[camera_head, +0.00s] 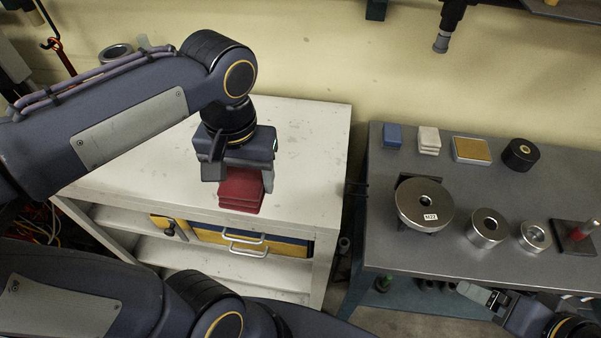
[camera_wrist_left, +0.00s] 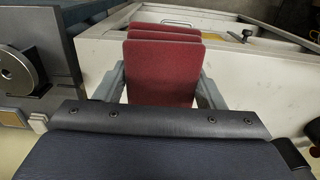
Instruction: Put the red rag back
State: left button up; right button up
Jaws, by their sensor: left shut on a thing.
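The red rag (camera_head: 241,190) is a folded, layered stack at the front part of the white cabinet top (camera_head: 310,140). My left gripper (camera_head: 240,178) points down over it and is shut on it. In the left wrist view the red rag (camera_wrist_left: 162,70) sits between the two grey fingers of my left gripper (camera_wrist_left: 162,90). I cannot tell whether the rag touches the cabinet top. My right gripper (camera_head: 492,298) is at the lower right, in front of the grey bench; its jaws are too small to judge.
The grey bench (camera_head: 390,250) holds a blue rag (camera_head: 392,136), a white rag (camera_head: 429,140), a tan block (camera_head: 471,150), a black roll (camera_head: 520,154) and several metal discs. A gap separates the bench from the cabinet. The cabinet has drawers with handles (camera_head: 243,238) below its top.

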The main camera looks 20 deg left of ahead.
pick_arm(q)
jog(key=w+f, duration=0.3)
jog(key=w, duration=0.1)
jog(key=w+a+f+p, duration=0.1)
jog(key=w+f, duration=0.2)
jog(key=w, duration=0.1)
jog(key=w+a+f+p, duration=0.1)
jog(key=w+f, duration=0.2)
jog(key=w, duration=0.1)
jog(key=shift+w, duration=0.35)
jog(key=shift+w+f, duration=0.2)
jog(key=shift+f, duration=0.05)
jog(key=f, duration=0.3)
jog(key=shift+w+f, duration=0.2)
jog(key=shift+f, duration=0.05)
jog(key=shift+f, duration=0.25)
jog(key=o, duration=1)
jog(key=shift+r, duration=0.1)
jog(key=shift+c, duration=0.2)
